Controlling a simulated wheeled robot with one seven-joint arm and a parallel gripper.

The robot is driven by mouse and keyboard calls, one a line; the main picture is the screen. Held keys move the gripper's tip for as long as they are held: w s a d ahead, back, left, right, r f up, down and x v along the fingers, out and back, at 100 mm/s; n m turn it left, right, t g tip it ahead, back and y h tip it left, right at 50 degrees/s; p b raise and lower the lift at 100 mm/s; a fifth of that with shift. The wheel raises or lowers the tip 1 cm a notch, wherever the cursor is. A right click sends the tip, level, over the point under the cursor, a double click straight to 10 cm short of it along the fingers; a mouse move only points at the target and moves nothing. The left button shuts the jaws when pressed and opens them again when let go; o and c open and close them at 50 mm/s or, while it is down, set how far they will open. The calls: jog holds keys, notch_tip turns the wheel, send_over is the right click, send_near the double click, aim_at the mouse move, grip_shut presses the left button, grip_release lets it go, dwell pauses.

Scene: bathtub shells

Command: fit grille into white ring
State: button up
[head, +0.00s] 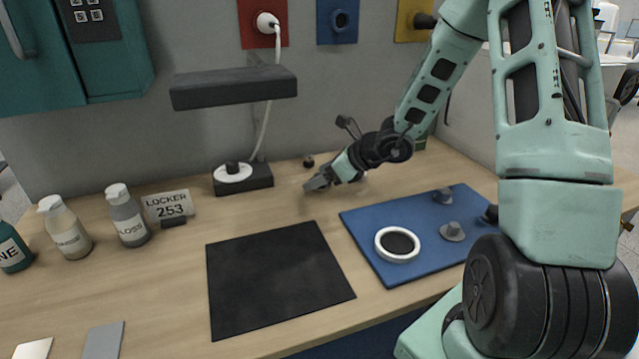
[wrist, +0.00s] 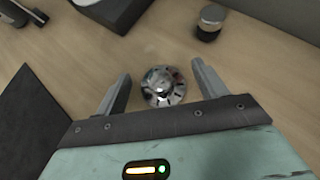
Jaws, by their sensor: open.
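The white ring (head: 381,254) lies flat on the blue mat (head: 360,226), with a dark centre. In the wrist view a shiny round metal piece (wrist: 163,86), with a raised middle and dark slots around its rim, sits on the wood; it looks like the grille. My gripper (wrist: 161,72) is open, with one finger on each side of this piece and a gap on both sides. In the head view my gripper (head: 318,183) is low over the table behind the blue mat, and I cannot make out the metal piece there.
Grey knobbed pieces (head: 452,232) stand on the blue mat. A black mat (head: 278,277) lies to its left. A lamp base (head: 243,181) and a small dark cylinder (wrist: 209,22) are near my gripper. Bottles (head: 127,216) and a locker sign (head: 168,205) stand at left.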

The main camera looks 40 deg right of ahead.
jog(key=shift+w+a+f, duration=0.15)
jog(key=shift+w+f, duration=0.05)
jog(key=c, duration=1.5)
jog(key=shift+s, duration=0.1)
